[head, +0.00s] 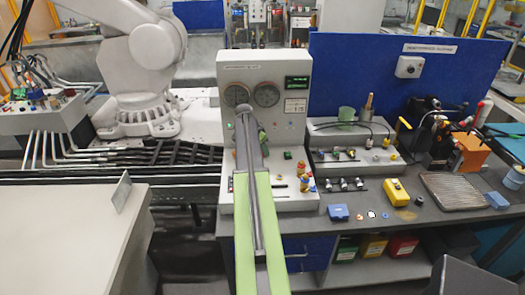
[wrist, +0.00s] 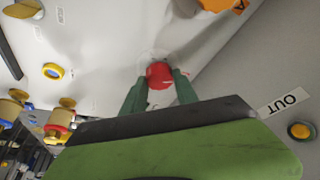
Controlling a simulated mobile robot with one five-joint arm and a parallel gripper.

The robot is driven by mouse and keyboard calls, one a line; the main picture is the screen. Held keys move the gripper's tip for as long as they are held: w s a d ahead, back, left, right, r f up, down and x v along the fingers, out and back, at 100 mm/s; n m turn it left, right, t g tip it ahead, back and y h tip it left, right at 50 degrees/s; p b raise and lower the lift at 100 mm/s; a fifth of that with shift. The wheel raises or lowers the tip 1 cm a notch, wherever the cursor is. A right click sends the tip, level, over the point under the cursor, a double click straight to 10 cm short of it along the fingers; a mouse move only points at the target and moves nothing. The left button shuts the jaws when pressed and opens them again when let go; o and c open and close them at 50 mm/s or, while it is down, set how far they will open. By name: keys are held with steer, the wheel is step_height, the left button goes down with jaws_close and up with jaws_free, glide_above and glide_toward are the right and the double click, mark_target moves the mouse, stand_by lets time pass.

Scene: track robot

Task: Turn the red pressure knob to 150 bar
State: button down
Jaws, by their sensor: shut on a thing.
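The red pressure knob (wrist: 159,73) shows in the wrist view, low and round against the pale panel. My gripper (wrist: 160,84) has its two dark green fingers on either side of the knob, shut on it. In the head view my arm reaches up to the grey panel (head: 225,72), and the knob is hidden behind it. Two round gauges, left (head: 236,96) and right (head: 266,95), sit above my arm's end; their needles are too small to read. A small green display (head: 297,83) is at upper right, also unreadable.
A yellow box (head: 396,192) lies on the bench.

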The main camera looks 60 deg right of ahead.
steer(key=m+g, duration=0.1)
steer(key=m, duration=0.2)
steer(key=shift+d+m+y, duration=0.15)
steer(key=shift+m+y, duration=0.15)
steer(key=shift+w+m+g+y, duration=0.1)
steer(key=shift+m+g+y, duration=0.5)
steer(key=shift+m, duration=1.3)
steer(key=c, duration=0.9)
jaws_free()
steer(key=shift+c, duration=0.2)
steer(key=p+v, duration=0.7)
steer(key=shift+r, duration=0.25)
